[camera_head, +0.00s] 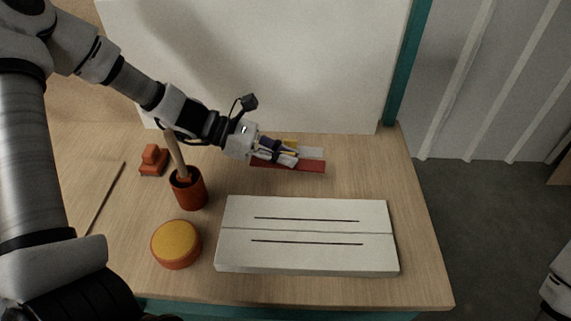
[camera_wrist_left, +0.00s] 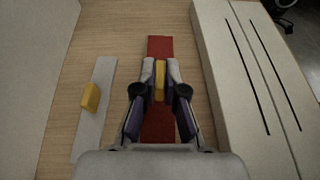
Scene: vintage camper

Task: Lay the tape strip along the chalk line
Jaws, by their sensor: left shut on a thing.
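My left gripper (camera_head: 287,156) is shut on a yellow grip block (camera_wrist_left: 160,80) on the red strip (camera_head: 312,167). The red strip also shows in the left wrist view (camera_wrist_left: 160,46), running lengthwise under the fingers, and looks to be at the tabletop. A pale grey strip (camera_head: 312,153) with its own yellow block (camera_wrist_left: 91,97) lies beside it, apart from the gripper. A white board (camera_head: 306,265) in front carries two dark parallel lines, a far one (camera_head: 306,220) and a near one (camera_head: 306,243). Both lines are bare.
An orange cup (camera_head: 189,193) with a wooden handle in it and a yellow-topped orange round tin (camera_head: 176,244) stand left of the board. An orange block (camera_head: 153,160) and a thin stick (camera_head: 105,198) lie farther left. A white panel (camera_head: 330,60) rises behind the table.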

